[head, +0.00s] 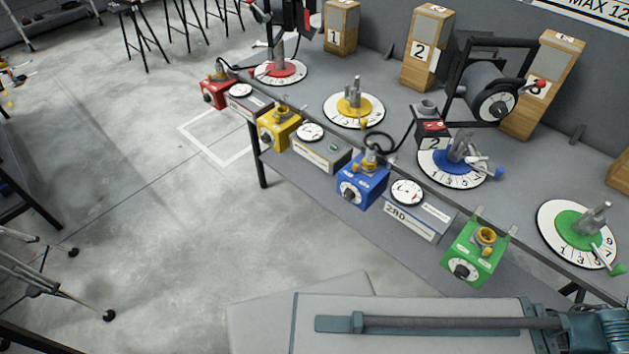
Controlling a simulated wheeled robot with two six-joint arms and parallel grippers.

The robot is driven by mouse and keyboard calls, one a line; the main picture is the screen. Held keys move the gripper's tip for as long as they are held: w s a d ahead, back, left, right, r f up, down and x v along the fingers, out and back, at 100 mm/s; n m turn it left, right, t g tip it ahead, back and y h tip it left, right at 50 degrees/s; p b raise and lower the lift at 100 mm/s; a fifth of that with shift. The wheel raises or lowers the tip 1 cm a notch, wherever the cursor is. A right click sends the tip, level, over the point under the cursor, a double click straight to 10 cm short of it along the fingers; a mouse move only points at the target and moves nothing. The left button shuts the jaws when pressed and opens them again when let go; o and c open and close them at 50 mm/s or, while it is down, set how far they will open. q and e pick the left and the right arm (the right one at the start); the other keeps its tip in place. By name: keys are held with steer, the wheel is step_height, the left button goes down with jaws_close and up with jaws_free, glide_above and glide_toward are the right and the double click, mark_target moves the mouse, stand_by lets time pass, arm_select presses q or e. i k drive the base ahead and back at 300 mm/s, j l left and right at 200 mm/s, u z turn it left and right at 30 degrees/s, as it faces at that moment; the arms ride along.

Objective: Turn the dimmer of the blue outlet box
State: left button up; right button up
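The blue outlet box (374,188) is mounted along the front edge of the grey bench, near the middle of the head view. Its black round dimmer knob (348,194) is on the face turned toward the lower left. A yellow socket (371,164) sits on top of the box, with a black cable rising behind it. The knob's exact setting is too small to read. Neither of my grippers is in view, and nothing touches the knob.
Red (213,92), yellow (278,129) and green (475,255) boxes stand along the same edge. A lamp (490,95) stands behind the blue numbered dial (452,165). Open floor (180,230) lies left.

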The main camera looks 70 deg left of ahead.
mark_target(349, 194)
steer(key=u, duration=0.45)
steer(key=k+u, duration=0.1)
steer(key=u, duration=0.75)
steer(key=k+u, duration=0.1)
steer(key=u, duration=0.75)
steer(key=k+j+u, duration=0.1)
steer(key=k+j, duration=0.05)
